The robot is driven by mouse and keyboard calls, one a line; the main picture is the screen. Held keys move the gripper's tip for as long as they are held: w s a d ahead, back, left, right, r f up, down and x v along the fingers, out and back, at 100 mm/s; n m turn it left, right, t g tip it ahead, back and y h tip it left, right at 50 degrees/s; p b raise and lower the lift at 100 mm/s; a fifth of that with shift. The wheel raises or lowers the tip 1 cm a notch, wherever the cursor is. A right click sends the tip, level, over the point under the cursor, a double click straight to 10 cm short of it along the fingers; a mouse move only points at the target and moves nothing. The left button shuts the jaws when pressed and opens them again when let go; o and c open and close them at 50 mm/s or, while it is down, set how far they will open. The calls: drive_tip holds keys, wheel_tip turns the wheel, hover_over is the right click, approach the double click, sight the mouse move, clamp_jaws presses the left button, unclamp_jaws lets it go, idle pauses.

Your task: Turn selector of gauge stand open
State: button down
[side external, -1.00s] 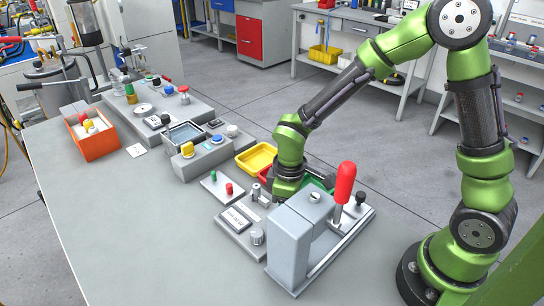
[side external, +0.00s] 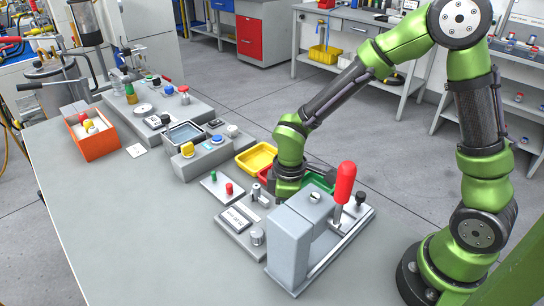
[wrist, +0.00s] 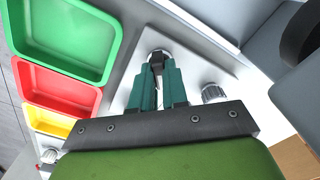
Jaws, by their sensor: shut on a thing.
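The gauge stand is a flat grey plate (side external: 243,241) with a small display (side external: 236,219), a round metal knob (side external: 257,236) near its front corner and a small metal fitting (side external: 256,191) at its back end. In the wrist view my gripper (wrist: 159,70) points down at the pale plate (wrist: 124,88). Its teal fingers are closed around a small metal and dark part, which looks like the selector (wrist: 158,54); the fingers hide most of it. The round knob (wrist: 213,93) stands free to the right of the fingers. In the side view my wrist hides the fingertips.
A grey press with a red-handled lever (side external: 345,184) stands close in front of my gripper. Green (wrist: 68,38), red (wrist: 52,92) and yellow (side external: 257,158) trays lie behind. A plate with green and red pegs (side external: 218,190) is to the left. The table's left front is clear.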

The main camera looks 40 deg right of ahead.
drive_tip(key=n, duration=0.5)
drive_tip(key=shift+n, duration=2.5)
drive_tip(key=c, duration=1.1)
unclamp_jaws()
drive_tip(key=shift+c, duration=0.2)
wheel_tip(320, 180, up, 17)
